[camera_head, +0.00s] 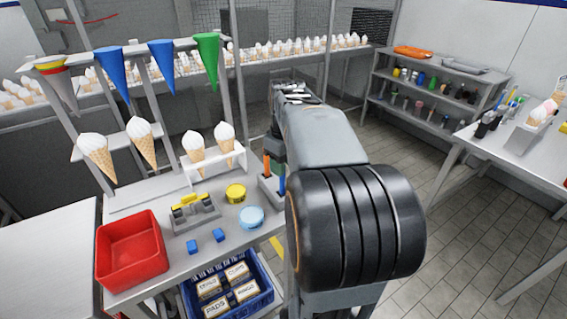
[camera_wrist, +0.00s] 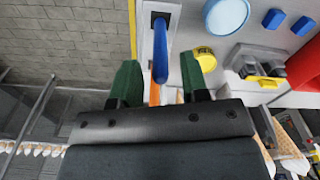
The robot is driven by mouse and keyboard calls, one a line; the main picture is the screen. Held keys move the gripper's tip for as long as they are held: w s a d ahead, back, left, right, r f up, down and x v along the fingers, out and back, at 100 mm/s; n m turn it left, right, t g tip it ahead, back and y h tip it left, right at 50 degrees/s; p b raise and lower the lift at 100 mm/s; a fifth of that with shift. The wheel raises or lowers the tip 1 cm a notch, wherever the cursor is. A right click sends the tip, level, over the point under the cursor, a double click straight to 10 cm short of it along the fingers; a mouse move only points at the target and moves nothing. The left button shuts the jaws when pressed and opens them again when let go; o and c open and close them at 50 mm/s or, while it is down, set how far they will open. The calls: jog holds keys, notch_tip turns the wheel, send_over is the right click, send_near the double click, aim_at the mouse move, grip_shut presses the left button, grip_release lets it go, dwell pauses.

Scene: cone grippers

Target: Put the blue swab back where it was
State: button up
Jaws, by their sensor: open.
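The blue swab (camera_wrist: 161,55) stands in a narrow grey holder (camera_wrist: 147,38) in the wrist view, its upper end toward my gripper. An orange swab (camera_wrist: 154,97) shows just beyond it, partly hidden by my gripper. In the head view the blue swab (camera_head: 282,184) and orange swab (camera_head: 267,166) stand at the right end of the bench, partly covered by my arm. My gripper (camera_wrist: 160,82) is open, with its green fingers on either side of the blue swab's upper end and visible gaps between. Whether the swab is fully seated is unclear.
Beside the holder lie a light blue round lid (camera_head: 251,217), a yellow tin (camera_head: 236,193), two blue blocks (camera_head: 219,235) and a grey fixture with yellow parts (camera_head: 195,209). A red bin (camera_head: 131,249) is at the left. Ice cream cones (camera_head: 196,150) stand behind.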

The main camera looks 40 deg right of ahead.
notch_tip(320, 180, up, 13)
jog(key=p, duration=0.3)
jog(key=s+a+f+m+t, duration=0.1)
jog(key=s+a+f, duration=0.2)
jog(key=a+f, duration=0.65)
jog(key=s+a+f+m+t, duration=0.1)
jog(key=s+a+f+t, duration=0.15)
jog(key=a+f, duration=0.7)
jog(key=shift+g, duration=0.25)
jog(key=p+v, duration=0.2)
jog(key=v, duration=0.1)
jog(key=p+v, duration=0.2)
jog(key=shift+w+d, duration=0.25)
jog(key=shift+w, duration=0.1)
